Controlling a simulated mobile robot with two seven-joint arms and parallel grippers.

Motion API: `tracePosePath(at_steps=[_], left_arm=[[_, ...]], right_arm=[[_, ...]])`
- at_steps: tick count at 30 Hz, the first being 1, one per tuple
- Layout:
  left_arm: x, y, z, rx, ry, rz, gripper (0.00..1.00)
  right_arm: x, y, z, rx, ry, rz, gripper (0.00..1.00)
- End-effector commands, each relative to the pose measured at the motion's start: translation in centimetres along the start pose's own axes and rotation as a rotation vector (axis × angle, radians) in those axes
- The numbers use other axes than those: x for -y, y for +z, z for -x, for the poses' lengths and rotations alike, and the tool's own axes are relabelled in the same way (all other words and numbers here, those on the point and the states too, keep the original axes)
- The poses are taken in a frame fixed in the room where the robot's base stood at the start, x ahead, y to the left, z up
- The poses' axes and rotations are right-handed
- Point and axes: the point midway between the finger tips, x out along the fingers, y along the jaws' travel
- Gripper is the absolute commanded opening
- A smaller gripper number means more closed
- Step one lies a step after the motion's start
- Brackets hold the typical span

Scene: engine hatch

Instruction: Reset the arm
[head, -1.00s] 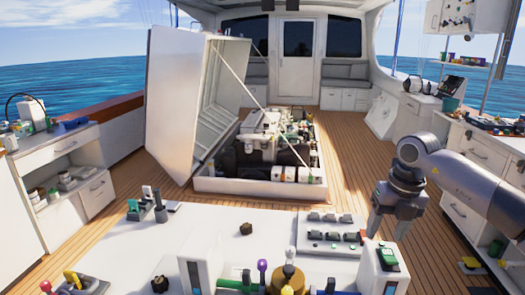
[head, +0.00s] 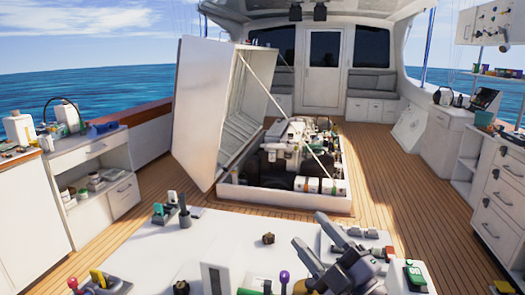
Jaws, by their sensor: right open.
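My right gripper (head: 318,242) is low in the head view, right of centre, over the white console top (head: 225,238) in the foreground. Its two grey fingers point up and left and stand apart, with nothing seen between them. The gripper hides part of the console's switches and levers; I cannot tell whether it touches them. My left gripper is not in view. The white engine hatch (head: 205,115) stands raised beyond the console, with the engine (head: 295,145) in the open bay beside it.
A small dark knob (head: 268,239) and a green-marked box (head: 414,276) are on the console. A left-hand counter (head: 92,149) holds bottles; white drawers (head: 497,205) stand at right. The wooden deck (head: 405,190) right of the bay is clear.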

Motion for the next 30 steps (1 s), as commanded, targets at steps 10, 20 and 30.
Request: tracePosePath(at_steps=[10, 20, 30], left_arm=[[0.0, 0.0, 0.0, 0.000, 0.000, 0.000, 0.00], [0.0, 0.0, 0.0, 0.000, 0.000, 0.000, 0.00], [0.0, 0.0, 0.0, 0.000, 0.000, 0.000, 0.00]], right_arm=[[3.3, 9.0, 12.4, 0.753, 0.065, -0.465, 0.57], [10.5, 8.7, 27.6, 1.358, -0.160, -0.791, 0.57], [13.6, 3.6, 36.9, 1.672, -0.411, -0.963, 0.57]])
